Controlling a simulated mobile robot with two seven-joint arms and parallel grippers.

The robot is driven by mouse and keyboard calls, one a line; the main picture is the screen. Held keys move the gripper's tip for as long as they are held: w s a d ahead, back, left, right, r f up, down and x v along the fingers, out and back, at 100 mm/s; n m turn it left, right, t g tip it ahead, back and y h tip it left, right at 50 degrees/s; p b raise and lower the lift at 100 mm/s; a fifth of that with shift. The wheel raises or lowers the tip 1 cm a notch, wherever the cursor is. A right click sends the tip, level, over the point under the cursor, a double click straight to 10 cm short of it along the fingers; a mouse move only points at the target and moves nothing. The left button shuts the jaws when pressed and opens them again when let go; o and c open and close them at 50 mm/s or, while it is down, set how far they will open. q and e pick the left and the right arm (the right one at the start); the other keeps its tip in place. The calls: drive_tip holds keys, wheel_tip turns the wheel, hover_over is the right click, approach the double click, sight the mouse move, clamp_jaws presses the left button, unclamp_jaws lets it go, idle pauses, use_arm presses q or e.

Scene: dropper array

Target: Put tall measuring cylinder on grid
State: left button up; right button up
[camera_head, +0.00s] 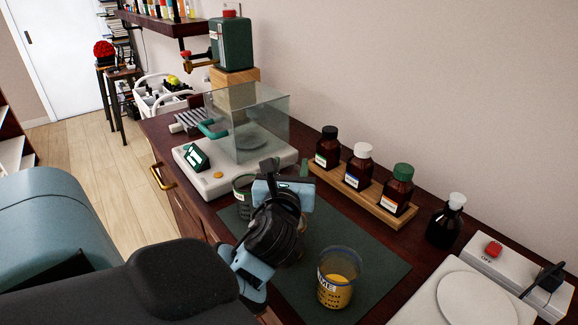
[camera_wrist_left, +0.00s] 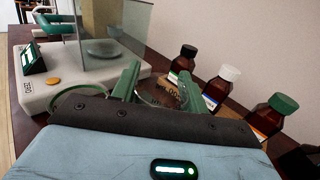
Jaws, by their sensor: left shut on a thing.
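My left gripper (camera_head: 285,180) reaches over the dark green mat and hides most of what it holds in the head view. In the left wrist view its two green fingers (camera_wrist_left: 157,85) are shut on a clear piece with pale scale marks, which looks like the tall measuring cylinder (camera_wrist_left: 160,95). Only a small part of it shows, so its tilt and height above the mat cannot be told. A grey slatted rack, likely the grid (camera_head: 188,120), lies at the far end of the bench, behind the balance. My right gripper is not in view.
A balance (camera_head: 205,178) with a glass shield (camera_head: 265,120) stands beyond the gripper. A clear beaker (camera_head: 242,188) is close beside the gripper. A yellow-filled beaker (camera_head: 338,290) stands on the mat (camera_head: 385,270). Brown bottles in a wooden rack (camera_head: 365,203) line the wall side.

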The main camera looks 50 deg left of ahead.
use_arm(q)
drive_tip(key=shift+r, duration=0.2)
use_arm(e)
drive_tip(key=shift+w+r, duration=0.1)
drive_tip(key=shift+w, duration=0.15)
